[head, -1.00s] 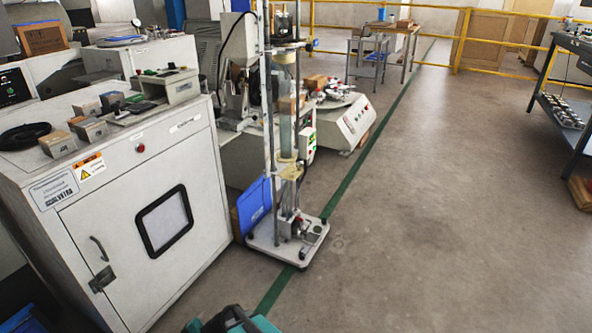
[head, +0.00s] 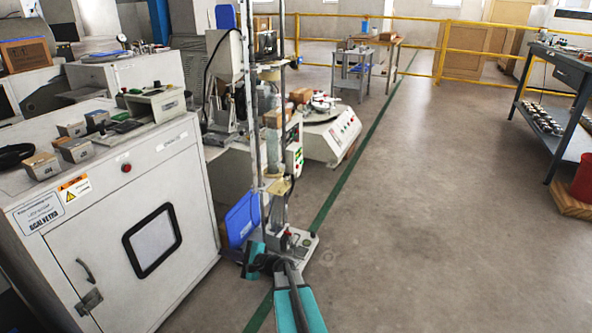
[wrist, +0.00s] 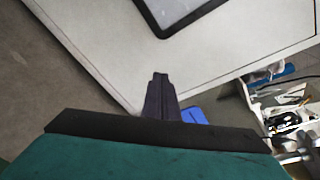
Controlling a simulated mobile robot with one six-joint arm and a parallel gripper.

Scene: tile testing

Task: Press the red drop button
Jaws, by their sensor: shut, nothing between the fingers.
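A tall drop-test stand (head: 255,130) with metal posts and a clear tube stands right of the white cabinet. The control box (head: 294,160) on it has a green display and a small red spot (head: 300,154) that looks like a button; I cannot tell if it is the drop button. Another red button (head: 126,168) is on the cabinet front. My gripper shows in the wrist view (wrist: 159,80), its dark fingers together and empty, with the cabinet behind. In the head view my teal-and-black arm end is low, in front of the stand's base, touching neither red button.
The white cabinet (head: 70,255) with a dark-framed window fills the left. A blue bin (head: 241,220) sits between it and the stand. A white machine (head: 335,137) stands behind. Open floor (head: 440,200) lies right of the green line. A dark bench (head: 560,75) is far right.

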